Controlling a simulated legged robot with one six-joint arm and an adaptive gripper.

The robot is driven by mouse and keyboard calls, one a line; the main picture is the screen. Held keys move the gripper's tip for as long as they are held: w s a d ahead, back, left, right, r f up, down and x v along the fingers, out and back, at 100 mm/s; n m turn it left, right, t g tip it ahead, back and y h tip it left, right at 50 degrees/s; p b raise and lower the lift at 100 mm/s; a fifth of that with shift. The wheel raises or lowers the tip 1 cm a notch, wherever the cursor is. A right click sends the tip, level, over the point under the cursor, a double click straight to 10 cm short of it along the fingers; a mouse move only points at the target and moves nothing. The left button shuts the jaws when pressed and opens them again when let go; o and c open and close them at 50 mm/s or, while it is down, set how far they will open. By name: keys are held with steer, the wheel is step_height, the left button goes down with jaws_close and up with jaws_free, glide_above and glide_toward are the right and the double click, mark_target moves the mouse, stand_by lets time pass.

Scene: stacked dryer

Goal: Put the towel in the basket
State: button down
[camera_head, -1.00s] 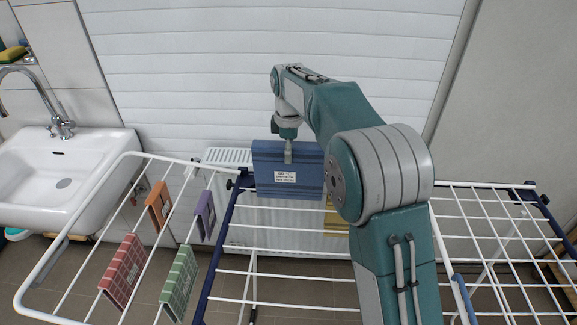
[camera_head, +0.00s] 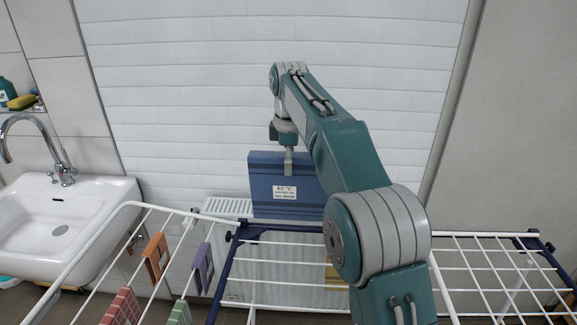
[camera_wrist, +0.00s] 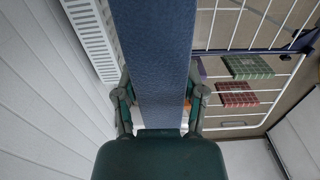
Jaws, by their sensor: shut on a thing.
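A blue folded towel (camera_head: 268,180) with a white label reading 60 °C is upright in the head view, with its lower edge just above the drying rack's dark blue bar. In the wrist view the blue towel (camera_wrist: 155,50) runs between the fingers. My gripper (camera_head: 289,160) is shut on its top edge from above; both fingers show beside it in the wrist view (camera_wrist: 160,100). I see no basket in either view.
The white drying rack (camera_head: 290,268) spreads below. Orange (camera_head: 155,257), purple (camera_head: 203,268), red (camera_head: 122,307) and green (camera_head: 180,314) cloths hang on its left. A radiator (camera_head: 225,206) stands behind, a sink (camera_head: 60,225) at left. A yellow item (camera_head: 333,276) is partly hidden by my arm.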

mark_target(289, 184)
steer(key=shift+w+f, duration=0.1)
steer(key=shift+f, duration=2.95)
